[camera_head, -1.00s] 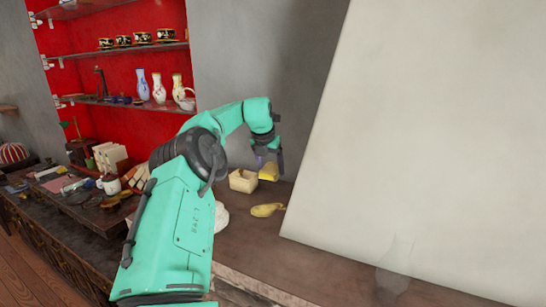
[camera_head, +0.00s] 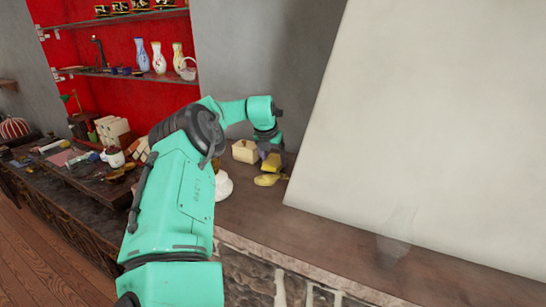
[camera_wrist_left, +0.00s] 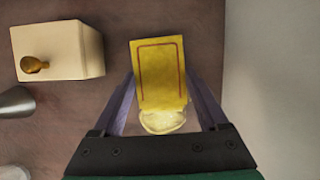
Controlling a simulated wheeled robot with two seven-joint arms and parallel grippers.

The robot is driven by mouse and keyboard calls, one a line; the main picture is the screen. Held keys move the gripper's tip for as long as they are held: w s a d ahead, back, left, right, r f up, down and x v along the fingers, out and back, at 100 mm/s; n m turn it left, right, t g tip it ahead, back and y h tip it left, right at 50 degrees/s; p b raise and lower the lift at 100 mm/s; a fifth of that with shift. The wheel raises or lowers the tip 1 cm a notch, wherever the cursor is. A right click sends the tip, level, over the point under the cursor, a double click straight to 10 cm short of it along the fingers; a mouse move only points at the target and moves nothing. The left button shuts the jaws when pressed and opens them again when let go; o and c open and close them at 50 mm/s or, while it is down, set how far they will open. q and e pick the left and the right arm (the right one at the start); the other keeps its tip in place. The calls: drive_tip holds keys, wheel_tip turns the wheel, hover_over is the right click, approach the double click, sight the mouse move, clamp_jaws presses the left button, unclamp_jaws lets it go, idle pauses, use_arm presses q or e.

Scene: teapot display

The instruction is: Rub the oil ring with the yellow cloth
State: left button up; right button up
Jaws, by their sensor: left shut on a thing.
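The yellow cloth (camera_wrist_left: 160,68), a flat rectangle with a red border line, sits between the fingers of my left gripper (camera_wrist_left: 164,88) in the left wrist view. My left gripper is shut on it. In the head view the cloth (camera_head: 272,161) hangs under my left gripper (camera_head: 268,148). A pale yellow, glossy patch (camera_head: 266,181), which looks like the oil ring, lies on the brown counter just in front of the cloth. In the left wrist view the patch (camera_wrist_left: 162,122) is partly hidden by the cloth. I cannot tell whether they touch. My right gripper is not in view.
A cream box (camera_head: 245,152) with a gold knob stands left of the cloth. A white object (camera_head: 223,187) is partly behind my arm. A large pale panel (camera_head: 430,130) closes the right side. A translucent vase shape (camera_head: 397,245) shows by the panel. Left counter is cluttered.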

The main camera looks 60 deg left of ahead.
use_arm(q)
drive_tip(key=shift+f+b, duration=0.8)
drive_tip(key=shift+f, duration=0.15)
idle(0.4)
